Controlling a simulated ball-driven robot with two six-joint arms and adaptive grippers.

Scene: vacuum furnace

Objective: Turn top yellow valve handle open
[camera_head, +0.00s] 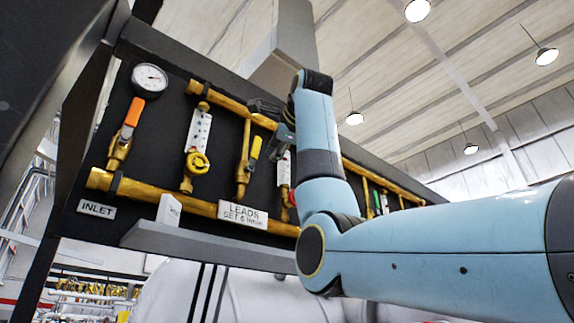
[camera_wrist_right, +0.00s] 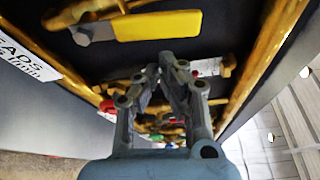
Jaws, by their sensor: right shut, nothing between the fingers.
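The yellow valve handle (camera_head: 256,147) is a short lever on a vertical brass pipe of the black panel, just left of my right forearm. It lies close to the line of that pipe. In the right wrist view the yellow handle (camera_wrist_right: 158,26) crosses the top of the picture, with a grey nut at its left end. My right gripper (camera_head: 268,110) is beside the upper brass pipe, above and right of the handle. In the right wrist view its fingers (camera_wrist_right: 160,72) are shut and empty, apart from the handle. My left gripper is not in view.
A grey ledge (camera_head: 205,243) juts out below. My right arm hides part of the panel.

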